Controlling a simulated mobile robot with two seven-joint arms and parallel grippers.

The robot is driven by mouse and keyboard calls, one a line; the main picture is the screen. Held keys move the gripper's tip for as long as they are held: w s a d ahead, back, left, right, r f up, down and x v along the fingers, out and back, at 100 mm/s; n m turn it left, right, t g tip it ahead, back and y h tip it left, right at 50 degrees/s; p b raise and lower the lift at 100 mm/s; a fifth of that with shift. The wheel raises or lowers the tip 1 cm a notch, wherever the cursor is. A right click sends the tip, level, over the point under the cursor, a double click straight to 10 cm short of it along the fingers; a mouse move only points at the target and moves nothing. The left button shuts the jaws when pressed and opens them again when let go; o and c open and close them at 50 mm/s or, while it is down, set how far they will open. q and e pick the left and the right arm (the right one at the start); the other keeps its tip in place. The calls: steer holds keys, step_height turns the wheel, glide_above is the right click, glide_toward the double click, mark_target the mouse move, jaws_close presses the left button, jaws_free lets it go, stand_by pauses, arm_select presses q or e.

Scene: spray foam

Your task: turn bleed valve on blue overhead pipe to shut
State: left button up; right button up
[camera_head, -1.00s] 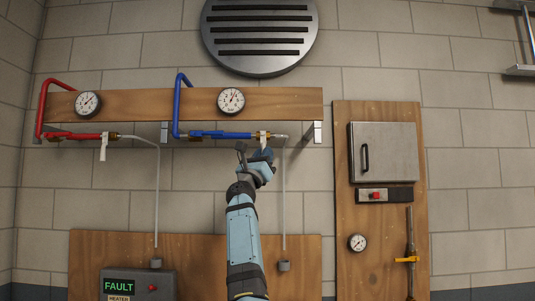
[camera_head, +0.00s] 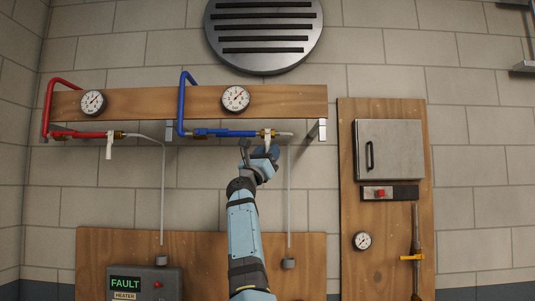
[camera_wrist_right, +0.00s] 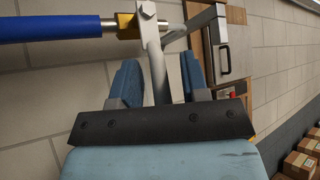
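The blue overhead pipe (camera_head: 225,133) runs level below a wooden beam, with a brass bleed valve at its right end. The valve's pale lever (camera_head: 267,139) hangs down. My right gripper (camera_head: 259,153) is raised just below the valve. In the right wrist view the blue pipe (camera_wrist_right: 50,27) enters from the upper left and meets the brass valve body (camera_wrist_right: 127,25). The lever (camera_wrist_right: 155,65) reaches down between the two blue fingers of my right gripper (camera_wrist_right: 160,80). The fingers are apart, with gaps beside the lever. My left gripper is not in view.
A red pipe (camera_head: 85,134) with a similar lever (camera_head: 109,147) is to the left. Gauges sit on the wooden beam (camera_head: 165,102). A thin drain pipe (camera_head: 289,200) drops right of my arm. A metal cabinet (camera_head: 390,150) is on a board at right. Boxes (camera_wrist_right: 300,160) show low right.

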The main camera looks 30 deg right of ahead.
steer(key=shift+a+f, duration=0.1)
steer(key=shift+f, duration=0.2)
steer(key=b+v, duration=0.4)
steer(key=v, duration=0.9)
steer(key=shift+s+a, duration=0.15)
steer(key=shift+a, duration=0.05)
